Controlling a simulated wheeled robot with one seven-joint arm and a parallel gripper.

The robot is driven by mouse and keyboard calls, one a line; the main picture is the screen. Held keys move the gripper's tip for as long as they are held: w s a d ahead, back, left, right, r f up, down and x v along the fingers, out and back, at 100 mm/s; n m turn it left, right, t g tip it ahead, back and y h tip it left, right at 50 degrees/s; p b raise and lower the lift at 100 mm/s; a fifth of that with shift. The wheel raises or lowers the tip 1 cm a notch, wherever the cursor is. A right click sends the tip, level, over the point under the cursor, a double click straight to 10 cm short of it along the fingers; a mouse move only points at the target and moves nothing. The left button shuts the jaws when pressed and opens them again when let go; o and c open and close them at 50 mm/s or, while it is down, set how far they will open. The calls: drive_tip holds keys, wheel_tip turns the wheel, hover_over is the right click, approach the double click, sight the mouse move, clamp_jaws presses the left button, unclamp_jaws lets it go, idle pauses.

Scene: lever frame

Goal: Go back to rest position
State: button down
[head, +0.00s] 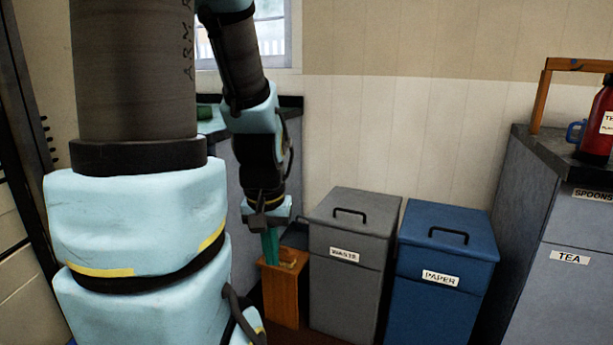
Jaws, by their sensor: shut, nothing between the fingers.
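My arm hangs down from the top of the head view, and its light-blue and black links fill the left and middle. My gripper (271,258) points downward with its teal fingers together and nothing seen between them. The fingertips are at the top of a small wooden box-like stand (281,295). I cannot tell whether they touch it or are just in front of it. Part of the stand's top is hidden behind the gripper.
A grey WASTE bin (345,275) stands close to the right of the stand, with a blue PAPER bin (440,290) beside it. A grey cabinet (570,240) at right holds a red flask (600,125) and a wooden frame (541,95). A dark-topped counter (290,112) is behind my arm.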

wheel_tip(320, 180, up, 18)
drive_tip(key=p, duration=1.5)
drive_tip(key=shift+f, duration=0.1)
